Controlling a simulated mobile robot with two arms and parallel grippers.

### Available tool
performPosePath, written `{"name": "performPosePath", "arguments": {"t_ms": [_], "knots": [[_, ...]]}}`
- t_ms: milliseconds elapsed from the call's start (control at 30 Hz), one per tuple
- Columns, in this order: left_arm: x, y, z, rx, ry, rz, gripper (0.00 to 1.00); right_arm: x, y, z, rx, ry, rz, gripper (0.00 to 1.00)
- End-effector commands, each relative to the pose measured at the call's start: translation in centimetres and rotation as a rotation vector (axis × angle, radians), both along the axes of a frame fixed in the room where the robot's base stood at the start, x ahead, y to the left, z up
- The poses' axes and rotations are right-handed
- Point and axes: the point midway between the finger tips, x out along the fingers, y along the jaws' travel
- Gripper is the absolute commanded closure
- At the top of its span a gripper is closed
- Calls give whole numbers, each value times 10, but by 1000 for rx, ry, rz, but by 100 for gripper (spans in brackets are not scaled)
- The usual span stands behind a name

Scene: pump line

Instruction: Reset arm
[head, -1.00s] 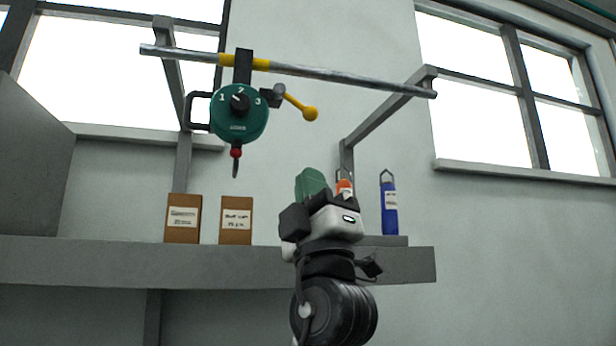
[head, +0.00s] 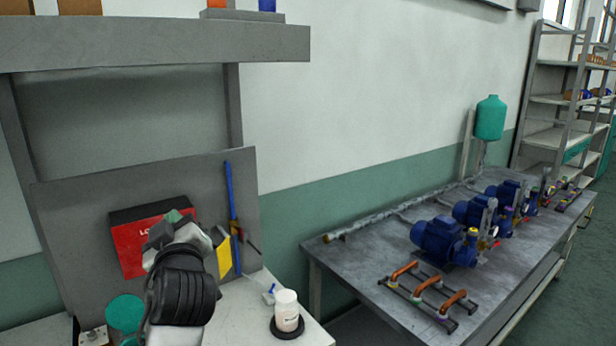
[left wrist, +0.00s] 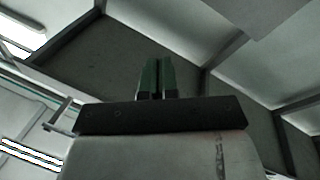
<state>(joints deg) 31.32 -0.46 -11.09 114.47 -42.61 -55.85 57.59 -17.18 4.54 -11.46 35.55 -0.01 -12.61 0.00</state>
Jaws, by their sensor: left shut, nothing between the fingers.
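My left gripper (head: 173,216) is in front of the grey back panel (head: 80,215) of the workbench at the lower left of the head view. Its green fingers point up and away from me. In the left wrist view its two fingers (left wrist: 156,76) are together with nothing between them. Behind it, a red and black box (head: 130,247) on the panel is partly hidden by the gripper. My right gripper is not in view.
A white jar (head: 287,311) stands on the light bench top (head: 242,310). A grey shelf (head: 150,45) runs above. At right, a grey table (head: 370,258) carries several blue pumps (head: 441,241) and pipes. A teal tank (head: 490,118) and shelving (head: 555,100) stand behind.

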Motion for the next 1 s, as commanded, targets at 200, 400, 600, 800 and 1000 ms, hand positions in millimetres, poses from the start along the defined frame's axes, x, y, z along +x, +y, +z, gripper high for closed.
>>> {"name": "performPosePath", "arguments": {"t_ms": [200,400,600,800,1000], "knots": [[-59,7,-164,87,510,-80,100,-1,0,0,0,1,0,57],[-153,1,-274,190,945,-260,100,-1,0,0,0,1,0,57],[-232,-8,-326,266,1213,-445,100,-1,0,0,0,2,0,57],[-296,-16,-350,315,1390,-615,100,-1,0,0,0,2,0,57],[-338,-22,-371,349,1506,-755,100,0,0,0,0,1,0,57]]}}
